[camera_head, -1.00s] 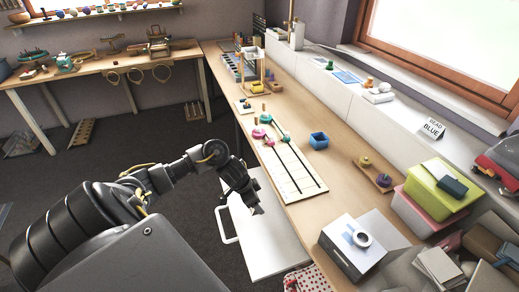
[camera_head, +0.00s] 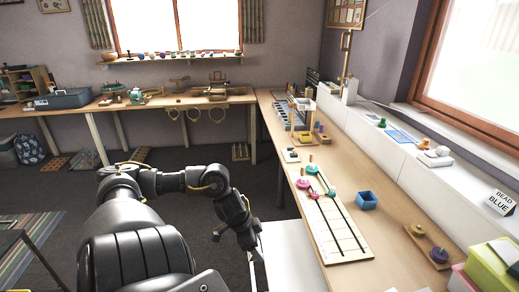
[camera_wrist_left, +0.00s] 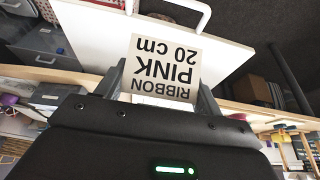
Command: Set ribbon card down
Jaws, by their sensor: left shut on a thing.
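My left gripper (camera_wrist_left: 163,88) is shut on a pale ribbon card (camera_wrist_left: 165,68), which reads "RIBBON PINK 20 cm" upside down in the left wrist view. In the head view, this gripper (camera_head: 257,258) points down at the left edge of a white panel (camera_head: 285,250), beside the long wooden bench. The card cannot be made out in the head view. The white panel with its handle (camera_wrist_left: 95,45) also shows behind the card in the wrist view. My right gripper is not in view.
On the bench (camera_head: 385,248) lies a pale board with dark lines (camera_head: 335,232), carrying pink and green pieces. A blue box (camera_head: 366,201), a small wooden stand with a purple disc (camera_head: 438,255) and a "BEAD BLUE" sign (camera_head: 501,201) are to its right.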

